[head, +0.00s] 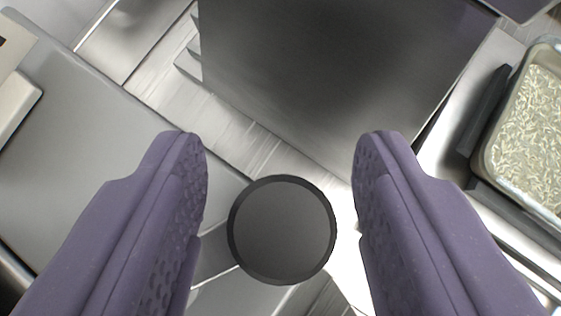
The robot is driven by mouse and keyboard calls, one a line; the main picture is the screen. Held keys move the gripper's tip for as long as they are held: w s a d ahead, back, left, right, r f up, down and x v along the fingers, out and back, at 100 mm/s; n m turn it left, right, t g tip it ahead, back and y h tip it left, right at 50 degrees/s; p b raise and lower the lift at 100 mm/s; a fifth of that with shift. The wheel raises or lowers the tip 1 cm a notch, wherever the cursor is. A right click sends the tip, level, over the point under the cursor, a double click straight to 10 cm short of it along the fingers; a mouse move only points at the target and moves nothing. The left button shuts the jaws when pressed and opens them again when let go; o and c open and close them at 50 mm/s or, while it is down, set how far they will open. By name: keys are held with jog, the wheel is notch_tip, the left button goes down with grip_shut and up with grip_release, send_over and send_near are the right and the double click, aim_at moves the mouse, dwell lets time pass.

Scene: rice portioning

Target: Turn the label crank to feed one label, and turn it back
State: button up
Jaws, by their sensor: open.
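A round dark grey knob (282,231) with a black rim shows end-on at the bottom middle of the head view. It looks like the handle of the label crank; the crank's arm cannot be made out. My gripper (280,150) is open, with one purple finger to the left of the knob and one to the right. A gap shows between the knob and each finger, and I cannot tell how far the knob lies beyond the fingertips. No label can be made out for certain.
A large dark metal box (330,70) stands at the top middle. A grey flat panel (110,160) lies at the left. A container (485,160) of rice grains sits at the right edge. A pale ribbed surface (180,100) shows between the panel and the box.

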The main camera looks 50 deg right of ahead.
jog(key=shift+c, duration=0.5)
grip_shut()
jog(key=shift+w+d+n+t+y+b, duration=0.3)
jog(key=shift+w+n+t+y+b, duration=0.2)
jog(key=shift+n+t+y+b, duration=0.45)
jog(key=shift+w+a+r+n+t+y+p, duration=0.1)
jog(key=shift+w+n+t+y+p, duration=0.2)
jog(key=shift+w+n+y+p, duration=0.95)
jog(key=shift+w+a+r+n+t+y+p, duration=0.15)
jog(key=shift+n+t+y+p, duration=0.4)
jog(key=shift+n, duration=1.45)
jog(key=shift+w+a+f+n+t+y+p, duration=0.1)
jog(key=shift+w+n+y+p, duration=0.55)
jog(key=shift+n+y+p, duration=0.75)
jog(key=shift+n+b, duration=0.3)
jog(key=shift+b, duration=0.1)
